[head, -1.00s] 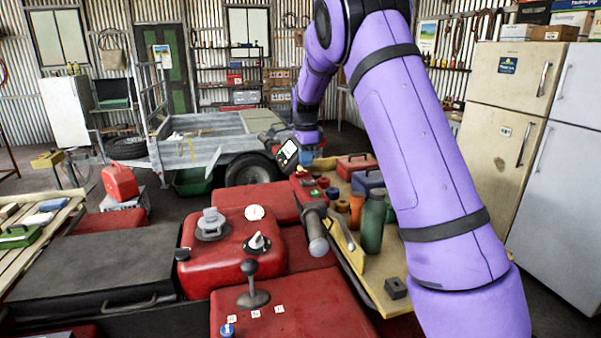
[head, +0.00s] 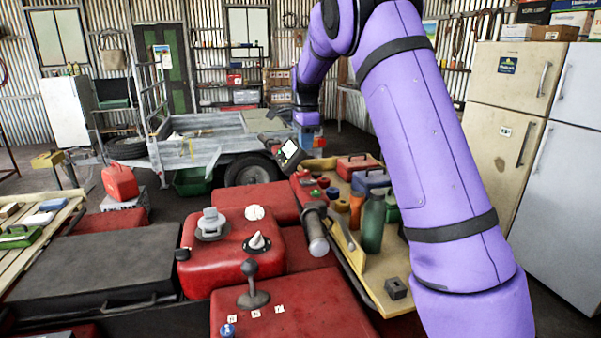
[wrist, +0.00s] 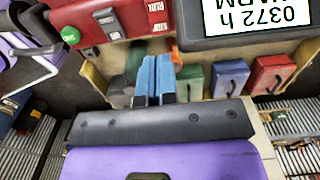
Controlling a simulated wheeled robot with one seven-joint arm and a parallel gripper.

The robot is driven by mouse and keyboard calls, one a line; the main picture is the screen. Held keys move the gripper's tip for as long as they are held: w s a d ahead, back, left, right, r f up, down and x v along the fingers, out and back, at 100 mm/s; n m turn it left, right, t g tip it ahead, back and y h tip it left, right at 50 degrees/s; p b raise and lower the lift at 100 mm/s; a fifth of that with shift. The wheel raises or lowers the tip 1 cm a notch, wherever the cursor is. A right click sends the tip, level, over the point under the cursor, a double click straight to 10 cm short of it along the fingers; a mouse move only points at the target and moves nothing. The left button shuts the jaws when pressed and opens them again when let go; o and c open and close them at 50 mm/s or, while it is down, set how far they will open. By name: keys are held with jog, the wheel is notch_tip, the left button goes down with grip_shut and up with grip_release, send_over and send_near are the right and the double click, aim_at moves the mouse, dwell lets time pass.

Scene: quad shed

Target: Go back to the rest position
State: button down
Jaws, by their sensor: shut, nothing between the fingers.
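My gripper (wrist: 155,80) shows in the wrist view with its two blue fingers together and nothing between them. In the head view my purple arm reaches from the lower right up and over to the middle, and my gripper (head: 307,140) hangs behind the small display (head: 290,150), partly hidden. The display (wrist: 258,14) also shows at the top right of the wrist view, apart from the fingers. A red panel with a green button (wrist: 70,35) is at the upper left there.
A wooden tray (head: 398,268) with bottles, jars and small cases lies below my arm. A trailer (head: 215,140) stands behind. A cream fridge (head: 505,130) is on the right.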

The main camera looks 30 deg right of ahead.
dwell(0.3)
jog(key=s+a+r+n+t, duration=0.1)
jog(key=s+a+r+n, duration=0.2)
jog(key=s, duration=0.4)
jog(key=s+a+r+n+t+y, duration=0.1)
jog(key=s+r+n, duration=0.25)
jog(key=s, duration=0.35)
jog(key=s+a+r+n+t, duration=0.1)
jog(key=s+a+r+n, duration=0.15)
jog(key=s+r, duration=0.35)
jog(key=s+a+f+n+t, duration=0.1)
jog(key=s+n, duration=0.4)
jog(key=s, duration=0.6)
jog(key=s+a+f+n+t+h, duration=0.1)
jog(key=s+a+f+n, duration=0.2)
jog(key=s, duration=0.9)
jog(key=f+n, duration=0.1)
jog(key=n, duration=0.2)
jog(key=shift+s+f, duration=0.2)
jog(key=shift+w, duration=0.1)
